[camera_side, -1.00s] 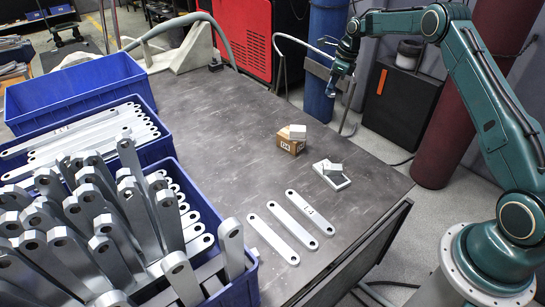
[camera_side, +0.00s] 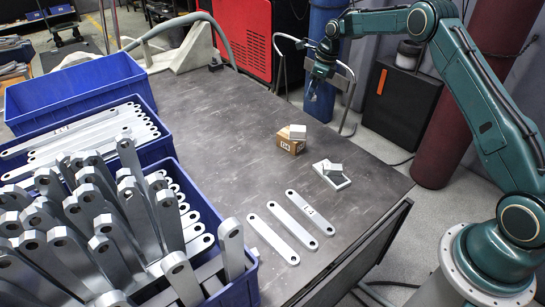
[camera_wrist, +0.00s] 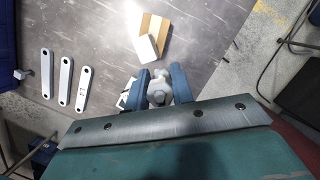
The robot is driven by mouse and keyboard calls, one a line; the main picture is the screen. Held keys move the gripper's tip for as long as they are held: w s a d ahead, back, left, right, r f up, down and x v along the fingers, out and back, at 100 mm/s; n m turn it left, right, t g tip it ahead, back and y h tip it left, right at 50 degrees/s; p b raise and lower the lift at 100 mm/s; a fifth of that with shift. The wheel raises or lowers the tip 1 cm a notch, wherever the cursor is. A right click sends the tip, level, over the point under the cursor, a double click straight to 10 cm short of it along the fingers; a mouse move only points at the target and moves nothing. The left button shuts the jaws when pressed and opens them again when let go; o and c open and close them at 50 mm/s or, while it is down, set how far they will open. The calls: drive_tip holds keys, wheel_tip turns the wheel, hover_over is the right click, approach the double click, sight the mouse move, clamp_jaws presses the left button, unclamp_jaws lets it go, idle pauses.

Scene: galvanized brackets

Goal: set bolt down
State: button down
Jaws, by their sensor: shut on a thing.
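A pale grey bolt (camera_wrist: 157,93) sits between the two blue fingers of my gripper (camera_wrist: 159,84) in the wrist view. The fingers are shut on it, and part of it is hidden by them. In the side view my gripper (camera_side: 312,92) is in the air beyond the back right edge of the dark table (camera_side: 225,150), pointing down. The bolt is too small to make out clearly there.
A cardboard box (camera_side: 290,147) with a white block (camera_side: 298,132) on it stands on the table. A white tray-like piece (camera_side: 338,182) holds a small grey block (camera_side: 333,169). Flat brackets (camera_side: 292,219) lie in front. Blue crates (camera_side: 235,290) of brackets fill the left. The table's middle is clear.

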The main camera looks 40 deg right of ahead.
drive_tip(key=s+a+n, duration=0.2)
drive_tip(key=a, duration=1.9)
drive_tip(key=s+a+n, duration=0.1)
drive_tip(key=s+a, duration=0.1)
drive_tip(key=a, duration=1.8)
drive_tip(key=shift+g+y, duration=0.3)
wheel_tip(320, 180, down, 16)
drive_tip(key=shift+s+r, duration=0.1)
drive_tip(key=shift+r, duration=0.15)
drive_tip(key=shift+f, duration=0.1)
drive_tip(key=shift+f, duration=2)
drive_tip(key=shift+f, duration=0.1)
drive_tip(key=c, duration=1.2)
unclamp_jaws()
drive_tip(key=shift+f, duration=0.1)
